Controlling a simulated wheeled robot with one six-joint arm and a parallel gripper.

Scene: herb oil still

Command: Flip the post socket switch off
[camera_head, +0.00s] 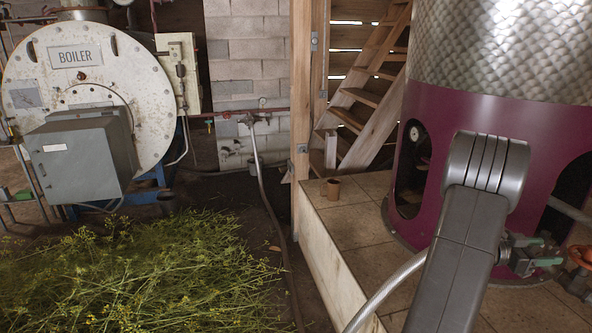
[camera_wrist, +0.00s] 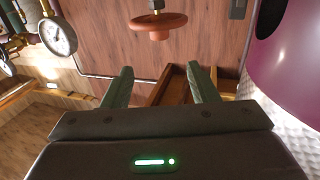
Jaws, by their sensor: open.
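I cannot make out the post socket switch for certain. A small grey box (camera_wrist: 238,8) on the wooden wall at the top right of the wrist view may be a socket or switch, but no lever shows. In the head view a wooden post (camera_head: 300,80) stands by the stairs with small grey metal fittings on it; no switch can be told there. My gripper (camera_head: 552,251) is at the right of the head view, in front of the purple still base. In the wrist view my gripper (camera_wrist: 162,78) is open, its two green fingers apart with nothing between them.
An orange handwheel (camera_wrist: 158,25) is beyond the fingers, with a pressure gauge (camera_wrist: 57,37) to the left. The purple still base (camera_head: 478,130) stands close to my arm. The boiler (camera_head: 85,85), cut herbs (camera_head: 150,270) and wooden stairs (camera_head: 365,100) lie further left.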

